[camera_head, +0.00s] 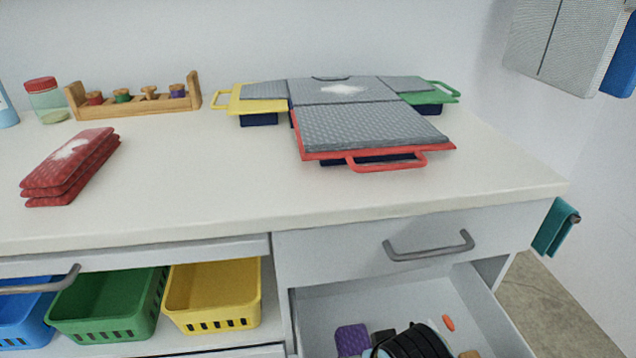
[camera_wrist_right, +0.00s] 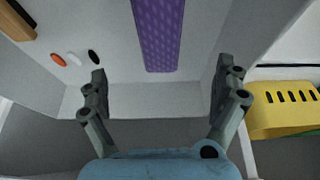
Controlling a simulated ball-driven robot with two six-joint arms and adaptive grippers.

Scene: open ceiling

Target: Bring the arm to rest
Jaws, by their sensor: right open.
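My right gripper (camera_wrist_right: 161,78) shows in the right wrist view, with its two fingers spread wide and nothing between them. It points into the open drawer (camera_wrist_right: 130,98). A purple textured piece (camera_wrist_right: 158,35) lies ahead of the fingers, apart from them; a purple piece also shows in the drawer in the head view (camera_head: 352,339). A dark rounded shape with cables at the bottom edge of the head view covers part of the drawer; I cannot tell whether it is my arm. My left gripper is in neither view.
The drawer also holds a small orange piece (camera_head: 448,323). A closed drawer handle (camera_head: 428,246) juts out above it. A yellow basket (camera_head: 212,295) and a green basket (camera_head: 108,305) sit left. The counter (camera_head: 215,190) carries red folded cloths (camera_head: 72,166) and a grey-padded play set (camera_head: 370,126).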

